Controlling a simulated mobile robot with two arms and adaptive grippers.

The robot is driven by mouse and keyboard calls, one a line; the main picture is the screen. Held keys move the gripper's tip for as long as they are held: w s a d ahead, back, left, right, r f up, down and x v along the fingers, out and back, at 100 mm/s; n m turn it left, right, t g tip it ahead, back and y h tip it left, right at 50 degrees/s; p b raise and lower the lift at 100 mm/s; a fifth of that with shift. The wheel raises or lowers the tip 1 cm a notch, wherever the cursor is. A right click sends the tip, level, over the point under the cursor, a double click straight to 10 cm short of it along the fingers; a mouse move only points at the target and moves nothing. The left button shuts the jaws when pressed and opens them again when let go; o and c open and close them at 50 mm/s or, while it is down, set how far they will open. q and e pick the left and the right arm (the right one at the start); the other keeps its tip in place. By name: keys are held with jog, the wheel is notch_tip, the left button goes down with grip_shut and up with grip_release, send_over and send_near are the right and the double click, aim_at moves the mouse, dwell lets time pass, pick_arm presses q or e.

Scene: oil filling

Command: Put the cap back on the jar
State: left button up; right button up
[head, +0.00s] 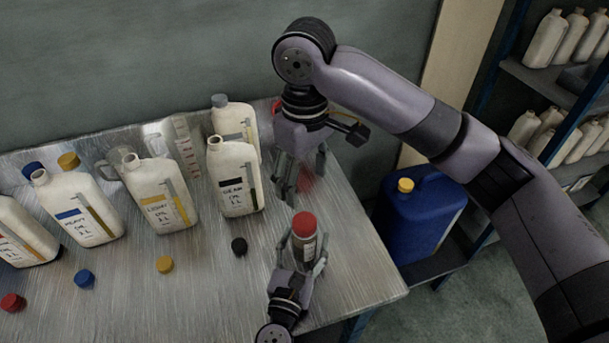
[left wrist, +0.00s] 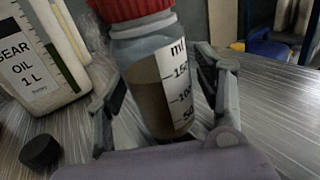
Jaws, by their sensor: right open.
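The jar (head: 303,252) is a small clear container with a measuring scale and brown liquid inside. It stands upright near the table's right side, and it also shows in the left wrist view (left wrist: 158,85). The red cap (head: 304,224) sits on top of the jar; its upper part is cut off in the left wrist view (left wrist: 128,12). I cannot tell how tightly it is seated. My left gripper (head: 304,262) has its fingers on both sides of the jar body, closed on it. My right gripper (head: 303,180) is open, empty and behind the jar, fingers pointing down.
Several white oil bottles (head: 158,195) stand along the back left. Loose red (head: 12,302), blue (head: 84,279), yellow (head: 164,264) and black (head: 239,246) caps lie before them. A blue canister (head: 418,220) stands right of the table (head: 355,270), whose right side is bare.

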pick_arm(q)
jog(key=shift+o, duration=0.3)
jog(key=v, duration=1.2)
